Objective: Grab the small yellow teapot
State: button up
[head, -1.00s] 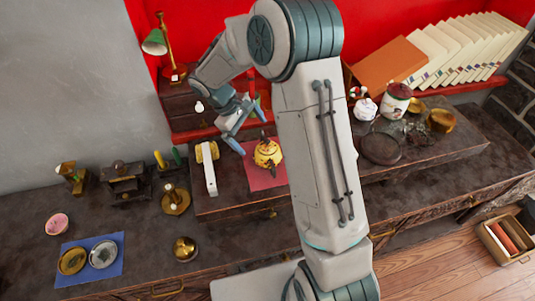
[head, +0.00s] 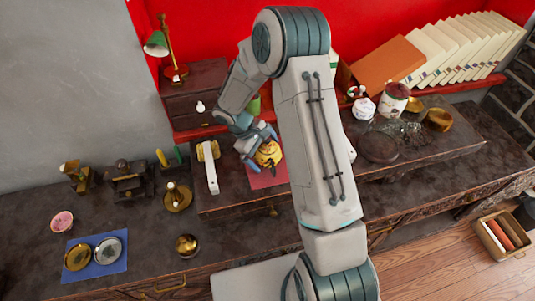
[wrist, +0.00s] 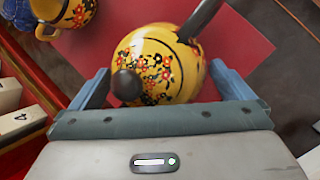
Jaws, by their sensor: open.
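The small yellow teapot (head: 268,154) has a painted red flower pattern and a dark knob and handle. It stands on a red mat (head: 262,181) on the raised dark shelf. In the wrist view the teapot (wrist: 178,62) lies between the two blue fingers of my gripper (wrist: 168,85), with a gap visible at least on the right side. My gripper (head: 258,140) is open around the teapot in the head view. Part of the teapot's top is hidden by the gripper there. I cannot tell whether either finger touches it.
A yellow painted cup (wrist: 68,14) is at the upper left in the wrist view. A white and gold object (head: 210,168) stands left of the mat. A lidded white jar (head: 394,100) and brown plate (head: 378,148) are to the right.

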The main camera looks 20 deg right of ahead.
jog(key=c, duration=1.1)
jog(key=shift+r, duration=0.1)
